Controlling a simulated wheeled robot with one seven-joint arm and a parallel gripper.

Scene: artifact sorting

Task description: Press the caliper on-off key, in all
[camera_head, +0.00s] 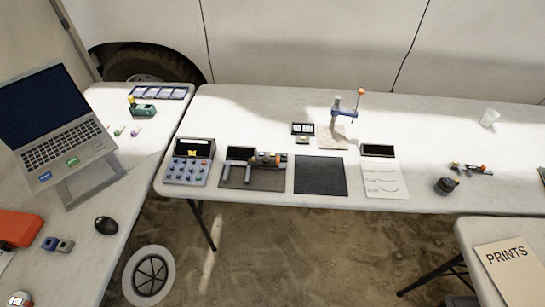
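A device that looks like the caliper lies on a dark mat (267,183) on the long white table. It has a dark display (240,153) and two grey prongs pointing to the front, the left one (226,173) and the right one (248,173). An orange-brown and grey part (268,159) lies at its right end. Its on-off key is too small to make out. My gripper does not show in this view.
A keypad device (188,163) stands left of the mat. A black pad (320,175), a paper sheet (386,178) and a small clamp stand (344,110) lie to the right. A laptop (50,120) and mouse (106,225) occupy the left table.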

